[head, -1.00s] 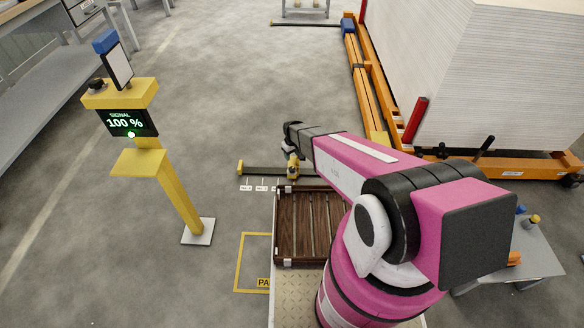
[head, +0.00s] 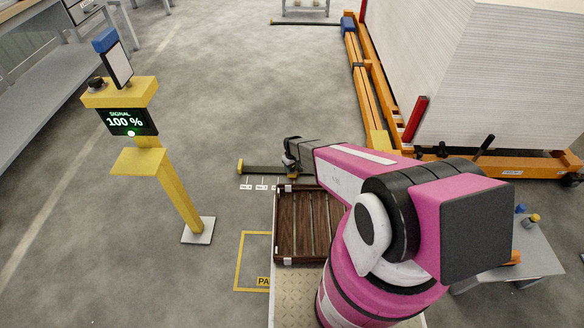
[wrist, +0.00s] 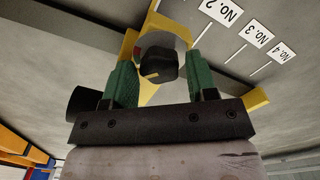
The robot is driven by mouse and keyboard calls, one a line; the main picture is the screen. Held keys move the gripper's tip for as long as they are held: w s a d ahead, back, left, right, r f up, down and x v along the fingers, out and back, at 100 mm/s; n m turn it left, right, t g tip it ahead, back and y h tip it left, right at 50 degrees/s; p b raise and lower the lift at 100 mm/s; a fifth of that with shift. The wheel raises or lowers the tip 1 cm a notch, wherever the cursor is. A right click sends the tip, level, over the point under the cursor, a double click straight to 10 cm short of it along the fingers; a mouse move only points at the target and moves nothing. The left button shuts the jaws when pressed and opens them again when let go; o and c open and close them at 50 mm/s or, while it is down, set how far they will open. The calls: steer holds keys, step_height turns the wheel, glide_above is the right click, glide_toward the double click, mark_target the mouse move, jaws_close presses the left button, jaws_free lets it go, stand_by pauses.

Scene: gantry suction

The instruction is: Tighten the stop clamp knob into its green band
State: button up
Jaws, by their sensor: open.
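The stop clamp knob (wrist: 155,68) is dark with a yellow pointer line and sits on a pale round dial of the yellow stop clamp (wrist: 128,45) in the wrist view. A reddish part of the dial shows; I cannot make out the green band. My gripper (wrist: 160,82) is open, with one green finger on each side of the knob; gaps show beside it and I cannot tell any contact. In the head view my gripper (head: 291,164) is small, low over the dark rail (head: 262,170) and hides most of the clamp.
Labels No. 2, No. 3 (wrist: 255,33) and No. 4 mark stops beside the rail. A brown slatted tray (head: 300,258) lies nearer me. A yellow signal post (head: 172,190) reading 100 % stands left. An orange frame (head: 362,75) and a tall white stack (head: 500,70) stand right.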

mark_target(292, 168)
steer(key=c, duration=0.6)
steer(key=shift+m, duration=1.1)
steer(key=shift+c, duration=0.2)
steer(key=o, duration=0.6)
steer(key=shift+o, duration=0.2)
steer(key=shift+r, duration=0.15)
step_height(292, 168, up, 11)
steer(key=shift+f, duration=0.2)
